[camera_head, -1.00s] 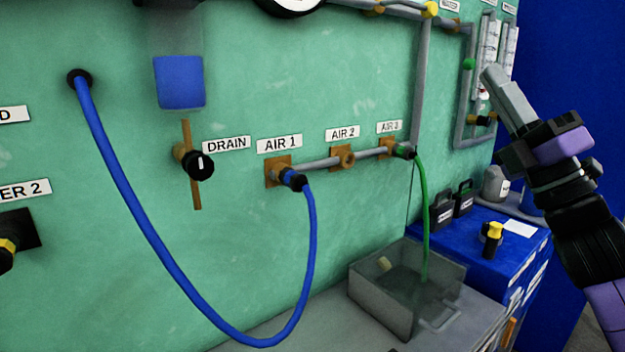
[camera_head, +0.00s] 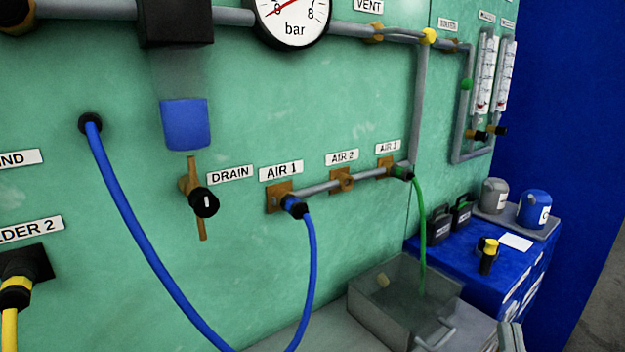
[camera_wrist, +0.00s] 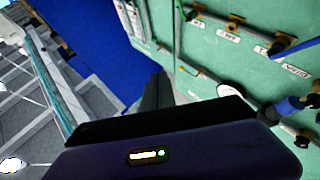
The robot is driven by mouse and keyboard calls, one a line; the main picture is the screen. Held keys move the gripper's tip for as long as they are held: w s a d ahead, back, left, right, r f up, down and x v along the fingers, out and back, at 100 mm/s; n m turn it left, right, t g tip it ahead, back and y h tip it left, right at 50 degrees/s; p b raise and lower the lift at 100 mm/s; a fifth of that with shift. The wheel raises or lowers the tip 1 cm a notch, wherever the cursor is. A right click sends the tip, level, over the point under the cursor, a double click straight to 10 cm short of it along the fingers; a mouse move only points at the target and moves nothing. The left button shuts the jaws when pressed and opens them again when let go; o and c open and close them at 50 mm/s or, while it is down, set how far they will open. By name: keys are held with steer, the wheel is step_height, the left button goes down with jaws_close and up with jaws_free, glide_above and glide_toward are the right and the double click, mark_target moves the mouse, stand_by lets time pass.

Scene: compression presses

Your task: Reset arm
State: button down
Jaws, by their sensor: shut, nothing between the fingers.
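My gripper (camera_wrist: 157,92) shows only in the wrist view, as a dark narrow shape beyond the dark wrist housing. Its fingers are shut with nothing between them. The housing hides much of the fingers. My arm is out of the head view. The green wall panel (camera_head: 110,240) fills most of the head view, and it also shows in the wrist view (camera_wrist: 200,85), apart from my gripper.
A blue hose (camera_head: 135,242) hangs at AIR 1 and a green hose (camera_head: 420,230) runs from AIR 3 into a clear bin (camera_head: 385,315). A blue cabinet (camera_head: 465,255) carries black containers and a yellow-topped item. Grey floor (camera_head: 595,300) shows at the right.

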steer(key=s+a+f+g+y+p, duration=0.1)
steer(key=s+f+g, duration=0.2)
steer(key=s, duration=0.6)
steer(key=s+a+f+g+y+p, duration=0.2)
steer(key=s+f, duration=0.4)
steer(key=s, duration=0.4)
steer(key=s+a+f+n+g+y+p, duration=0.1)
steer(key=s+f+g, duration=0.3)
steer(key=s, duration=0.5)
steer(key=shift+s+a+f+y+p, duration=0.2)
steer(key=shift+a+f+y+p, duration=0.2)
steer(key=shift+y+p, duration=0.1)
